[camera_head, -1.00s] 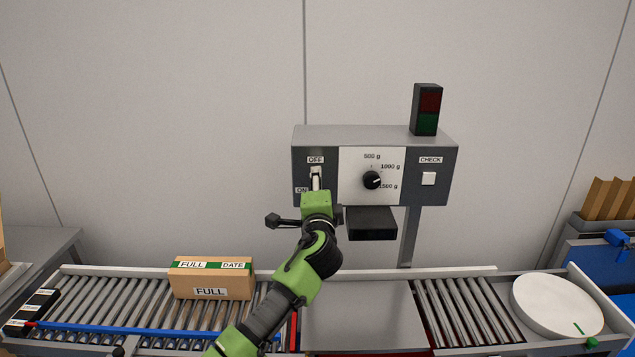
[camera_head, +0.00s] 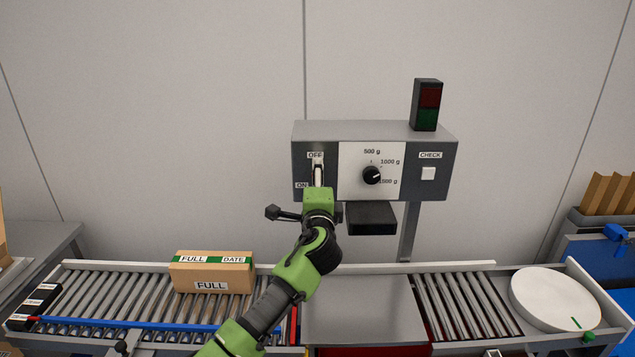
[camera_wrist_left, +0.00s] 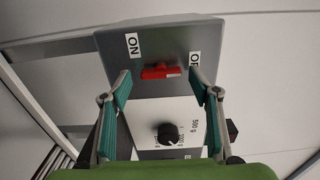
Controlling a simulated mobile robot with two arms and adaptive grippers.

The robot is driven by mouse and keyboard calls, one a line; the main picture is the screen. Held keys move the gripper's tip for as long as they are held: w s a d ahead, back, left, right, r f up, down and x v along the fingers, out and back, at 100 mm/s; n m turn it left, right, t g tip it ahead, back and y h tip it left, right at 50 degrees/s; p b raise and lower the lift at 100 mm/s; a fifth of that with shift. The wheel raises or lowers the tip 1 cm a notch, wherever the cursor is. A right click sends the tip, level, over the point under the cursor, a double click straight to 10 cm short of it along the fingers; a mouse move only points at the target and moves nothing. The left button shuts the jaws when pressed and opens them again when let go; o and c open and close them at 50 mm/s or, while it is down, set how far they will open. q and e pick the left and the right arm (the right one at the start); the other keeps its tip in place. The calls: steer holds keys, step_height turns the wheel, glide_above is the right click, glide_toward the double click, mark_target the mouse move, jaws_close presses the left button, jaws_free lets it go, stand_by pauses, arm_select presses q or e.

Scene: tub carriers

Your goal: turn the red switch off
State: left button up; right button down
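The red switch (camera_wrist_left: 160,72) shows in the left wrist view on the dark front of a grey control box (camera_head: 375,130), between the ON label (camera_wrist_left: 132,43) and the OFF label (camera_wrist_left: 195,58). I cannot tell clearly which way its lever is set. My left gripper (camera_head: 318,172) is at the switch in the head view and hides it. In the left wrist view its two teal-padded fingers (camera_wrist_left: 160,88) are open, one on each side of the switch, with visible gaps. My right gripper is not in view.
A dial (camera_head: 372,175) and a white CHECK button (camera_head: 428,174) are right of the switch. A red-green lamp (camera_head: 426,105) stands on the box. Below is a roller conveyor with a FULL carton (camera_head: 211,272) and a white round disc (camera_head: 553,298).

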arm_select(q)
steer(key=s, duration=1.2)
stand_by(0.3)
